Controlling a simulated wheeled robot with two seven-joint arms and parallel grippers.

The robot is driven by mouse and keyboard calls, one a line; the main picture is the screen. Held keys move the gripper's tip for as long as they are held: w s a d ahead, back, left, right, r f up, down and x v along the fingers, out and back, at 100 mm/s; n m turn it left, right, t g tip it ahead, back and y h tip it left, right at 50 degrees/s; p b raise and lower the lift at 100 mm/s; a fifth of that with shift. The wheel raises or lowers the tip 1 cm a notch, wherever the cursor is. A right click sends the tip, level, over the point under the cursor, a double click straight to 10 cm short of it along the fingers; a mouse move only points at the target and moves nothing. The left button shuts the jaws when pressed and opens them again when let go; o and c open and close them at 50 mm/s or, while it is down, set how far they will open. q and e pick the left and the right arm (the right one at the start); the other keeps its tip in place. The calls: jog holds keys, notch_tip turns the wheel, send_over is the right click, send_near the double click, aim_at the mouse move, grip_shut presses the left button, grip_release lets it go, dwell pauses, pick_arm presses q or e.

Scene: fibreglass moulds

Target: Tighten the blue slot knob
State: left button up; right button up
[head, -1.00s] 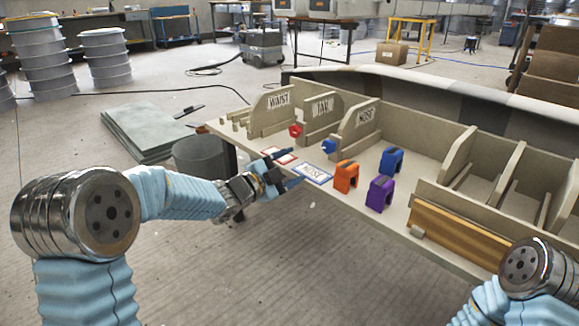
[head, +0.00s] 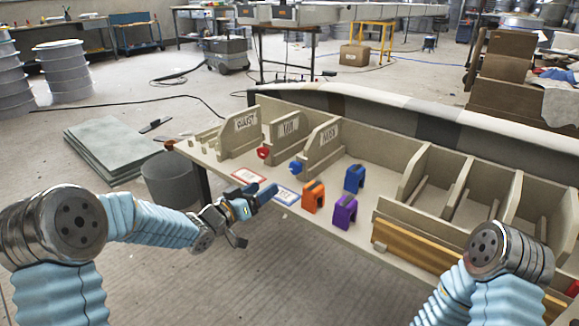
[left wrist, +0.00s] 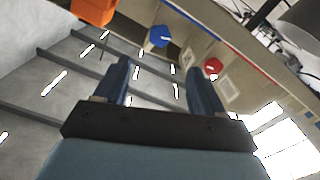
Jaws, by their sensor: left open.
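The blue knob (head: 296,167) sits low at the front end of the third labelled divider on the bench. It also shows at the top middle of the left wrist view (left wrist: 160,36), beyond my fingertips. My left gripper (head: 256,212) is open and empty at the bench's front edge, beside the blue-framed card (head: 287,196). In the left wrist view its two dark blue fingers (left wrist: 158,72) stand well apart, and neither touches the knob. The knob's slot cannot be made out. My right gripper is out of view; only part of my right arm shows at lower right.
A red knob (head: 263,153) is to the left of the blue one. A red-framed card (head: 248,176) lies in front. Orange (head: 313,198), purple (head: 343,212) and blue (head: 354,178) blocks stand to the right. Dividers (head: 322,143) rise behind the knobs.

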aim_at(293, 169)
pick_arm(q)
jog(key=x, duration=1.2)
jog(key=shift+w+d, duration=0.2)
jog(key=shift+w, duration=0.1)
jog(key=c, duration=1.1)
jog(key=shift+o, duration=0.2)
jog(key=shift+f+m+b, duration=0.2)
jog(key=shift+m+b, duration=0.6)
jog(key=shift+b, duration=0.2)
jog(key=shift+m+b, duration=0.7)
jog(key=shift+r+m+b, duration=0.1)
jog(key=shift+m+b, duration=1.25)
jog(key=shift+m, duration=0.65)
